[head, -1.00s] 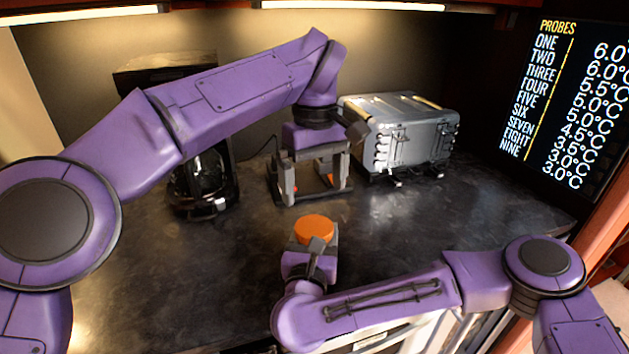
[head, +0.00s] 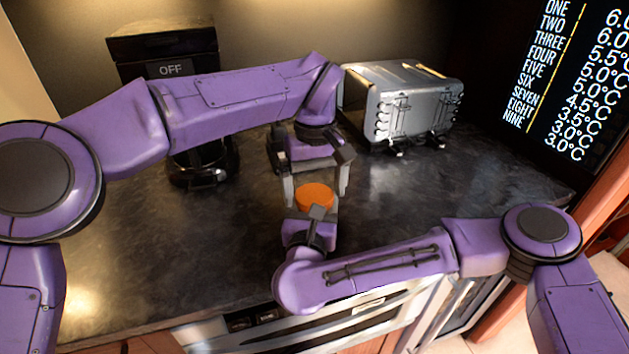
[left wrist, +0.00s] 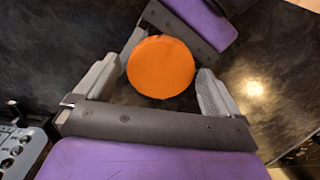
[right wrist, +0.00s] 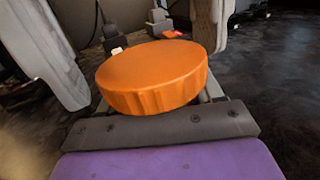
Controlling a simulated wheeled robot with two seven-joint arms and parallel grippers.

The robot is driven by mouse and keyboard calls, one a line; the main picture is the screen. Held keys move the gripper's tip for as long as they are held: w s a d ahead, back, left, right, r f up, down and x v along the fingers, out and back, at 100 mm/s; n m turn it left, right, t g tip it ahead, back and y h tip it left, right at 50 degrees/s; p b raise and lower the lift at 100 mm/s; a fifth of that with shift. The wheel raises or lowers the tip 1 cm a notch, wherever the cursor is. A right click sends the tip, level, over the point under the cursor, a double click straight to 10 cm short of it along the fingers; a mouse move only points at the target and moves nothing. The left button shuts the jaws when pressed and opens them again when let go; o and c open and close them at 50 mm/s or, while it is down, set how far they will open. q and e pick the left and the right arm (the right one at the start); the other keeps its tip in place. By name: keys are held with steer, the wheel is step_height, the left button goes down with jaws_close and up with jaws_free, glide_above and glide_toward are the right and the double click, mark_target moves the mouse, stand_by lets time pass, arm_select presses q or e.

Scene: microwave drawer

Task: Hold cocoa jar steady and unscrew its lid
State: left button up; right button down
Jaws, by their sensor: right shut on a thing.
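The cocoa jar's orange lid (head: 315,196) sits near the middle of the counter, with the jar body below it mostly hidden. In the right wrist view the ribbed lid (right wrist: 152,76) sits just above my right gripper. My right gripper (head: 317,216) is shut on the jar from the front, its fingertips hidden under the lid. My left gripper (head: 316,184) points down over the jar and is open. In the left wrist view its fingers stand on both sides of the round lid (left wrist: 161,66), with gaps between. The fingers also flank the lid in the right wrist view.
A silver toaster-like appliance (head: 412,103) stands at the back right. A dark coffee machine (head: 165,45) marked OFF stands behind my left arm. A temperature display (head: 570,80) is at the far right. The dark counter (head: 150,250) is clear at the left front.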

arm_select(q)
steer(key=c, duration=1)
steer(key=n, duration=0.8)
steer(key=shift+n, duration=0.3)
steer(key=n, duration=0.6)
steer(key=shift+r, duration=0.1)
steer(key=n, duration=0.9)
steer(key=shift+n, duration=0.3)
steer(key=n, duration=1.8)
steer(key=shift+r+n, duration=0.1)
steer(key=shift+n, duration=0.2)
steer(key=n, duration=1.1)
steer(key=shift+r, duration=0.2)
